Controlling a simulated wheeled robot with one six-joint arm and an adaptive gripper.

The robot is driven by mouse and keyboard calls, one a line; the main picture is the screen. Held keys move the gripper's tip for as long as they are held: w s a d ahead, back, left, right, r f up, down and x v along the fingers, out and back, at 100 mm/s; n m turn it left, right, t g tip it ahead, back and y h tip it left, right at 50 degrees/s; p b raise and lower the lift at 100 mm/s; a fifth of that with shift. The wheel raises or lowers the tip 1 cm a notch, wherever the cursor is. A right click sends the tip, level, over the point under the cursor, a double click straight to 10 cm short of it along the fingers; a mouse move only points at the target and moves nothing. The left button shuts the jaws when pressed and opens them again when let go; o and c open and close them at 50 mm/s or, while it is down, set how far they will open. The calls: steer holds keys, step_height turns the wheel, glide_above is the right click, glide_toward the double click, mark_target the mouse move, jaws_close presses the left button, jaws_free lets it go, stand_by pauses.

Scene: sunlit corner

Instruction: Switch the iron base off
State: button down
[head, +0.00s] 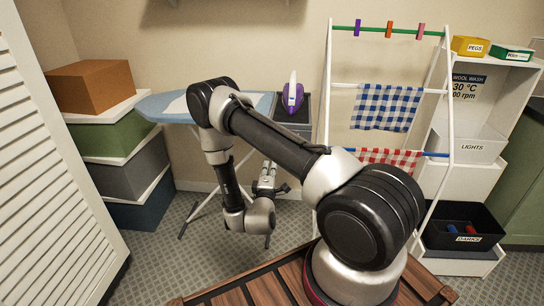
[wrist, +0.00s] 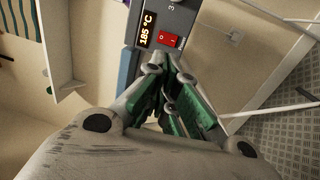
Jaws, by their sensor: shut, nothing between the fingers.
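The iron base (head: 289,122) is a dark box at the right end of the ironing board, with a purple and white iron (head: 293,95) standing on it. In the wrist view the front panel of the iron base (wrist: 187,20) shows a lit display (wrist: 146,30) reading 185 °C. Beside the display is a red rocker switch (wrist: 170,40). My gripper (wrist: 166,62) is shut and empty, its fingertips just below the switch in the picture; I cannot tell whether they touch the panel. In the head view my gripper (head: 267,170) is below and in front of the base.
The blue ironing board (head: 160,105) stands behind my arm. A drying rack (head: 329,120) with checked cloths (head: 387,107) is close on the right, beside a white shelf (head: 470,185). Stacked boxes (head: 110,140) and a louvred door (head: 45,170) are on the left.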

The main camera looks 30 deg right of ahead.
steer(key=x, duration=1.3)
steer(key=shift+d, duration=0.1)
steer(key=shift+w+d+r, duration=0.15)
steer(key=shift+w, duration=0.15)
